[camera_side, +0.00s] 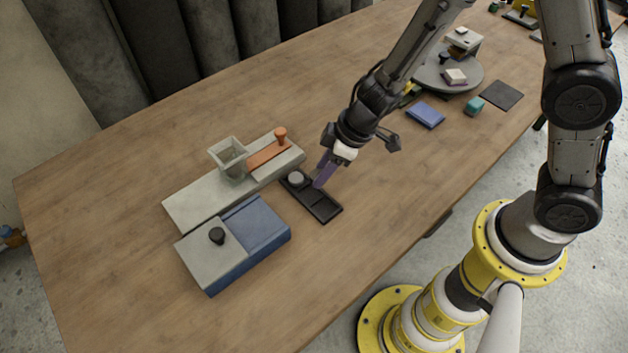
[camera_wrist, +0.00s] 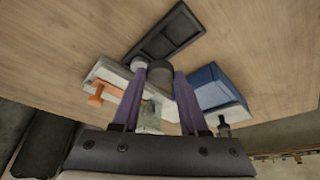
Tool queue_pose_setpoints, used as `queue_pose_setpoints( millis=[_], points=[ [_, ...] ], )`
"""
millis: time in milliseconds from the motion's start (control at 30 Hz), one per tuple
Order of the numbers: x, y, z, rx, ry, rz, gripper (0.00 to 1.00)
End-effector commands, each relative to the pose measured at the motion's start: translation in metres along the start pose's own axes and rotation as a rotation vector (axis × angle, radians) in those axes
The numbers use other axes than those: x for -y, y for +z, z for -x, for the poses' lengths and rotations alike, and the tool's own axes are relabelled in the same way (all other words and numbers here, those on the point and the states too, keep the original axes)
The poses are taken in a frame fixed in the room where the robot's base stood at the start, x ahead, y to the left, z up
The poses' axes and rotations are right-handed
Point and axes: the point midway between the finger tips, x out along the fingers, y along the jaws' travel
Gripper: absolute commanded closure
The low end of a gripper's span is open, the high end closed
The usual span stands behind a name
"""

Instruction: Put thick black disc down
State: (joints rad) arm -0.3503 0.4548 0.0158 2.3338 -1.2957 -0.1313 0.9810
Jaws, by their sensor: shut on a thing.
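My gripper (camera_side: 318,185) is low over the black compartmented tray (camera_side: 323,207), its purple fingers pointing down. In the wrist view, my gripper (camera_wrist: 160,73) is shut on the thick black disc (camera_wrist: 160,71), which sits between the fingertips. The tray (camera_wrist: 180,35) lies just beyond the disc. A pale grey disc (camera_side: 296,178) is in the tray's far-left end; it also shows in the wrist view (camera_wrist: 138,64) beside one fingertip. In the side view the fingers hide the black disc. I cannot tell whether it touches the tray.
A long grey base with a hopper (camera_side: 229,157) and an orange slide (camera_side: 268,153) stands behind the tray. A blue box with a grey lid (camera_side: 213,249) and black knob is at left.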

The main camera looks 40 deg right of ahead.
Motion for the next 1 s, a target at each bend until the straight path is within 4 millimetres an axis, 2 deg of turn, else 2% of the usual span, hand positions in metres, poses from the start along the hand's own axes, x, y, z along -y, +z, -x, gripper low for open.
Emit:
queue_pose_setpoints(
  millis=[200, 400, 800, 1000],
  points=[
    [-0.004, -0.006, -0.021, 0.001, 0.0, 0.0, 1.0],
    [-0.005, -0.008, -0.031, 0.001, 0.0, 0.0, 1.0],
    [-0.005, 0.002, -0.054, 0.0, 0.0, 0.0, 1.0],
    [-0.005, 0.003, -0.057, -0.002, 0.001, 0.001, 1.0]
  ],
)
